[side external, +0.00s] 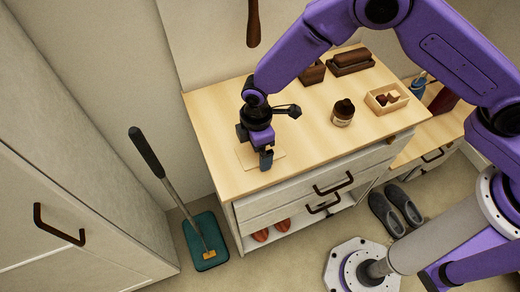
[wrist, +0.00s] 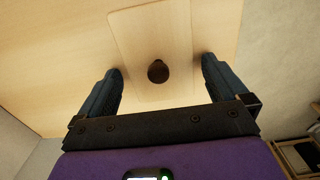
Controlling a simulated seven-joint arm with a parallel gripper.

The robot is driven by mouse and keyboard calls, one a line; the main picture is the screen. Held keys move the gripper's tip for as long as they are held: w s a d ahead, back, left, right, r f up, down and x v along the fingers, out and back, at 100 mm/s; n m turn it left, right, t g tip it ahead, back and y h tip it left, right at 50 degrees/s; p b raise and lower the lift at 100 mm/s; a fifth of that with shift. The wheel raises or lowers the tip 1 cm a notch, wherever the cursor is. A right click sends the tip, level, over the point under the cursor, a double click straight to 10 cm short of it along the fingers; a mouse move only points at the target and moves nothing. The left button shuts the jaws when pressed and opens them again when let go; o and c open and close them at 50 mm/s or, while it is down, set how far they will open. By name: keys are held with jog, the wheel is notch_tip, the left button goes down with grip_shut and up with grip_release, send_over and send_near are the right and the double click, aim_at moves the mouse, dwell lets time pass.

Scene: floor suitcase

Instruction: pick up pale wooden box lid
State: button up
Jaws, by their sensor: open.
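The pale wooden box lid (side external: 247,156) lies flat on the wooden cabinet top, near its left front corner. In the wrist view my gripper (wrist: 160,88) is open, with one finger on each side of the lid and nothing held. I cannot tell whether the fingers touch the top.
A dustpan with long handle (side external: 206,241) stands left of the cabinet. Grey shoes (side external: 395,213) lie at right.

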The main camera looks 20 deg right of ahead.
jog(key=c, duration=0.9)
